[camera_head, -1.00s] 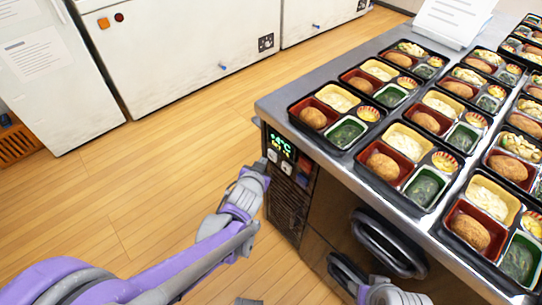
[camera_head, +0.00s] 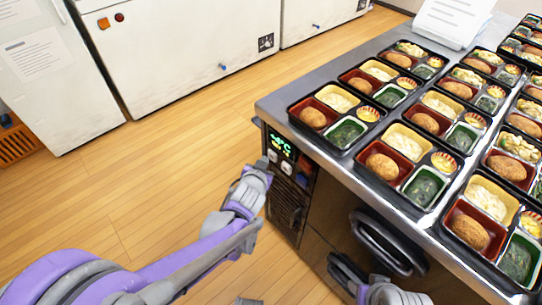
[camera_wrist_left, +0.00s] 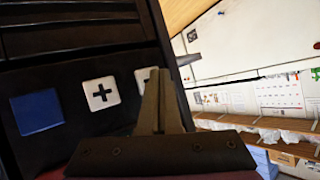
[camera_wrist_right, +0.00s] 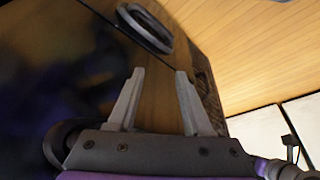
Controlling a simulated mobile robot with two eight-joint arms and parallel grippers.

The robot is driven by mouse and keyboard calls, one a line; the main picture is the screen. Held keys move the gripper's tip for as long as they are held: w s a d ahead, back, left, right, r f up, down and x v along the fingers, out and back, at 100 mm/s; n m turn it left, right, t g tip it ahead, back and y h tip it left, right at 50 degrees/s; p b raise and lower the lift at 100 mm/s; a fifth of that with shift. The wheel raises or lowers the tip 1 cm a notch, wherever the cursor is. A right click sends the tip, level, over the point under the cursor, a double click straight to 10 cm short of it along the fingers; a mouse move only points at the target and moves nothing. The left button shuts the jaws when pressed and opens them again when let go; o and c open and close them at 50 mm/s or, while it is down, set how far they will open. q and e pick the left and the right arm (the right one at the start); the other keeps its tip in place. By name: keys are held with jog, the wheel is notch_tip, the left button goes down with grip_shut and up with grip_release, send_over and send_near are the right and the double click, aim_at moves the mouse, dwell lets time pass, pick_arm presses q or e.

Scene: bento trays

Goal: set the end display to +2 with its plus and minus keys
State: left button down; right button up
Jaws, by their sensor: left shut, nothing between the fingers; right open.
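The end display (camera_head: 281,145) glows green on the dark panel at the counter's end. It shows a reading in °C, but its digit is too blurred to read surely. Two pale keys sit below it. In the left wrist view the plus key (camera_wrist_left: 102,93) is plain. A second pale key (camera_wrist_left: 146,75) is mostly hidden behind my left gripper (camera_wrist_left: 153,78), so its sign cannot be read. My left gripper is shut and empty, its tips over that second key; contact cannot be told. My right gripper (camera_wrist_right: 160,72) is open and empty, low near the counter front.
A blue square (camera_wrist_left: 37,112) lies beside the plus key. A dark oval handle (camera_head: 388,243) stands out from the counter front by my right gripper. Bento trays (camera_head: 335,143) fill the steel counter top. The wooden floor (camera_head: 140,170) to the left is free.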

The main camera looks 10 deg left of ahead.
pick_arm(q)
jog(key=shift+w+d, duration=0.3)
jog(key=shift+w, duration=0.05)
dwell(0.6)
jog(key=shift+a, duration=0.1)
jog(key=shift+s+a, duration=0.45)
jog(key=shift+s, duration=0.25)
jog(key=shift+a, duration=0.1)
jog(key=s+a, duration=0.1)
jog(key=s, duration=0.1)
jog(key=s+a, duration=0.2)
dwell(0.4)
dwell(0.9)
